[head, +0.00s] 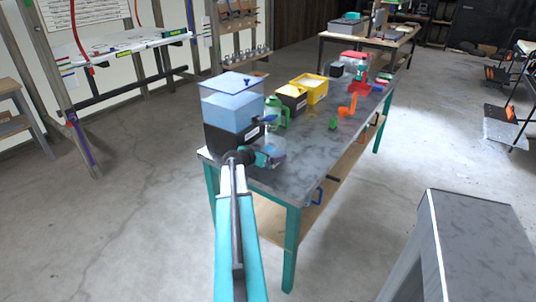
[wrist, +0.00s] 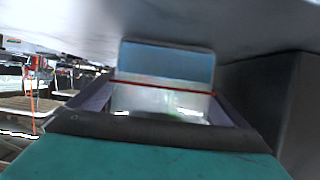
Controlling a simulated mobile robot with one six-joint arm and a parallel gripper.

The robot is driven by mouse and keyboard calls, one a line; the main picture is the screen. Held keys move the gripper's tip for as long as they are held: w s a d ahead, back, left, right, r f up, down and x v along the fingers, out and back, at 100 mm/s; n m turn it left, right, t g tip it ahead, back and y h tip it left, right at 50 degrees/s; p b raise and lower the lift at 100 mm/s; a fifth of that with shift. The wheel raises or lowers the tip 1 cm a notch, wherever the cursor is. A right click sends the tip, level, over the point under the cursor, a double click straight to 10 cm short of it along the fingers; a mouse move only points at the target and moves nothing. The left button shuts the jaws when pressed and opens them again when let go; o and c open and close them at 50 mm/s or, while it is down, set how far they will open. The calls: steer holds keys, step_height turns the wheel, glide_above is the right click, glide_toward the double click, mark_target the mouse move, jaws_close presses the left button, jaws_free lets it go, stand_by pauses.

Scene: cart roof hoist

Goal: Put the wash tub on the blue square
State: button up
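My gripper (head: 268,156) is low at the near end of the workbench, in front of a tank of blue liquid. A clear vessel with a red line (wrist: 162,98) stands between its fingers (wrist: 160,108) in the wrist view. I cannot tell whether the fingers touch it. In the head view a pale clear shape (head: 277,158) shows beside the gripper. A yellow bin (head: 318,91) and a small red open tub (head: 359,89) are farther along the bench. I cannot tell which of these is the wash tub. No blue square can be made out clearly.
The tank (head: 230,112) has a dark base and a blue tap at its right. A green jug (head: 278,116) and an orange item (head: 349,105) are on the workbench (head: 315,155). Its near right top is clear. A grey stand (head: 475,235) is at right; floor lies between.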

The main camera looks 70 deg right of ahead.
steer(key=shift+r, duration=0.15)
steer(key=shift+w+a+r, duration=0.15)
steer(key=shift+a, duration=0.5)
steer(key=b+v, duration=0.2)
steer(key=v, duration=0.8)
steer(key=shift+w+a+r+b, duration=0.1)
steer(key=shift+a+r+b, duration=0.05)
steer(key=shift+a+b, duration=0.15)
stand_by(0.3)
